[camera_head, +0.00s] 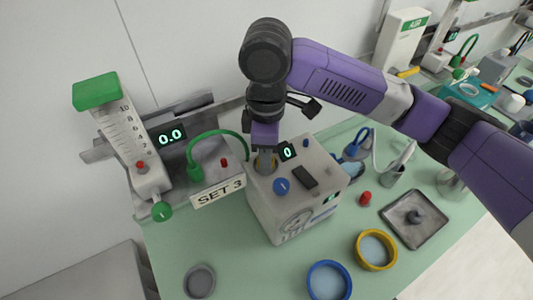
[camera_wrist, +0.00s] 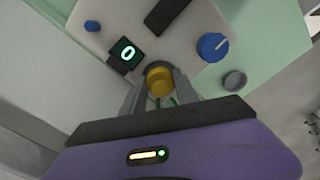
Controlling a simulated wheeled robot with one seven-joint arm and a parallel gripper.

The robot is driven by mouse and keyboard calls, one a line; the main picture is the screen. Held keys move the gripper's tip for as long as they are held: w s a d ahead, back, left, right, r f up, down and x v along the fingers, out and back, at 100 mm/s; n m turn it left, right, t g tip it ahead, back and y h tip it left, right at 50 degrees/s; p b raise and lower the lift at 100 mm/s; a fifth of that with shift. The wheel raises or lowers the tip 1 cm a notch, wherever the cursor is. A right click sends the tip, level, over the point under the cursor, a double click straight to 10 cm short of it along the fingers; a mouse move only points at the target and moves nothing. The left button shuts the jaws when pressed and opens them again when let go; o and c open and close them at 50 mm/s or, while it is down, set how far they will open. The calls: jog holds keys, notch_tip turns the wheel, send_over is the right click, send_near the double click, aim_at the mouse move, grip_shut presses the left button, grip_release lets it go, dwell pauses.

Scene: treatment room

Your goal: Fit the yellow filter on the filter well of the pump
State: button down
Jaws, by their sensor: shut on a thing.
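The pump (camera_head: 290,205) is a white box on the green table, with a small display reading 0, a blue knob (camera_head: 282,186) and a dark bar on top. My gripper (camera_head: 265,158) points down at the pump's rear left top corner. In the wrist view its fingers (camera_wrist: 159,90) are shut on the small round yellow filter (camera_wrist: 160,82). A grey rim (camera_wrist: 157,67), apparently the filter well, shows just behind the filter. The fingers hide much of the filter, and I cannot tell whether it is seated or just above the well.
A flowmeter with a green top (camera_head: 97,91) and a green tube stand left of the pump. Blue (camera_head: 329,267) and yellow (camera_head: 359,242) rimmed dishes, a grey dish (camera_head: 200,281) and a square tray (camera_head: 430,238) lie around the front and right.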

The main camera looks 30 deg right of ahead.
jog(key=shift+s+f, duration=0.15)
jog(key=shift+f, duration=0.45)
jog(key=c, duration=0.9)
grip_release()
jog(key=shift+o, duration=0.2)
notch_tip(320, 180, up, 3)
jog(key=shift+f+p, duration=0.15)
jog(key=shift+p, duration=1.05)
jog(key=shift+r, duration=2.45)
